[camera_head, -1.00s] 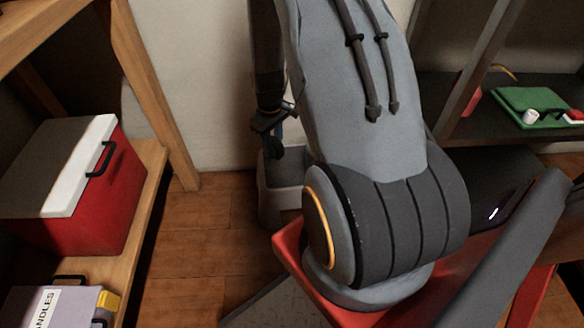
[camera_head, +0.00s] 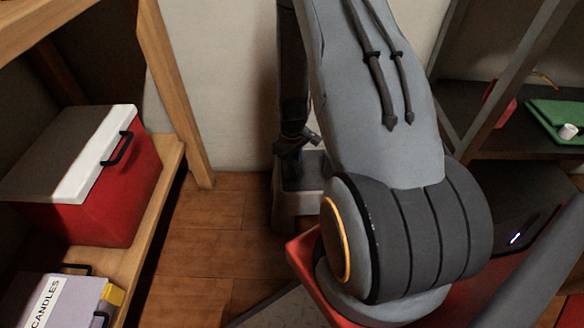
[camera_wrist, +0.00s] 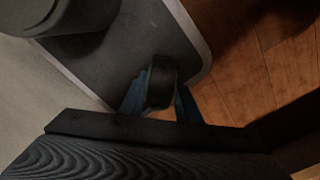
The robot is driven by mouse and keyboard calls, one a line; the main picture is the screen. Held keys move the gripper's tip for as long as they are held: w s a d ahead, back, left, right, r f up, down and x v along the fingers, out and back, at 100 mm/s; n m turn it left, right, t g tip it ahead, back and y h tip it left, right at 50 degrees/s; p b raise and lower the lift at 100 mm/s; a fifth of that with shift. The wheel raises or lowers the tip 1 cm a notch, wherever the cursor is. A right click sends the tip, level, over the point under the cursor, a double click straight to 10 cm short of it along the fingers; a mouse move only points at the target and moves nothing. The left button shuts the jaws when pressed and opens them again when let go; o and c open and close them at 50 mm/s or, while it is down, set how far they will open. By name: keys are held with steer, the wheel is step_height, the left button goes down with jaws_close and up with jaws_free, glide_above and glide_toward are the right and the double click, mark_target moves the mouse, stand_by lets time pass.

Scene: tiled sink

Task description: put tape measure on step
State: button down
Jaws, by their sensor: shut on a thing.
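The step (camera_head: 290,205) is a grey stool on the wood floor by the wall, partly hidden by my arm. In the wrist view its dark top with a pale edge (camera_wrist: 192,28) fills the upper middle. My gripper (camera_head: 291,172) points down over the step top. The wrist view shows its blue fingers (camera_wrist: 159,104) shut on the dark, rounded tape measure (camera_wrist: 161,82). The tape measure appears over the step top near the pale edge; I cannot tell if it touches. In the head view it is too dark to make out.
A dark round object (camera_wrist: 70,14) shows at the wrist view's top left. A wooden shelf at left holds a red cooler (camera_head: 95,190) and a candles box (camera_head: 55,300). A dark shelf with a green item (camera_head: 555,118) stands at right. Wood floor is open left of the step.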

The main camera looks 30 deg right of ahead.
mark_target(292, 162)
steer(key=shift+f, duration=0.1)
steer(key=c, duration=1.3)
jaws_free()
step_height(292, 162, up, 12)
steer(key=p, duration=0.4)
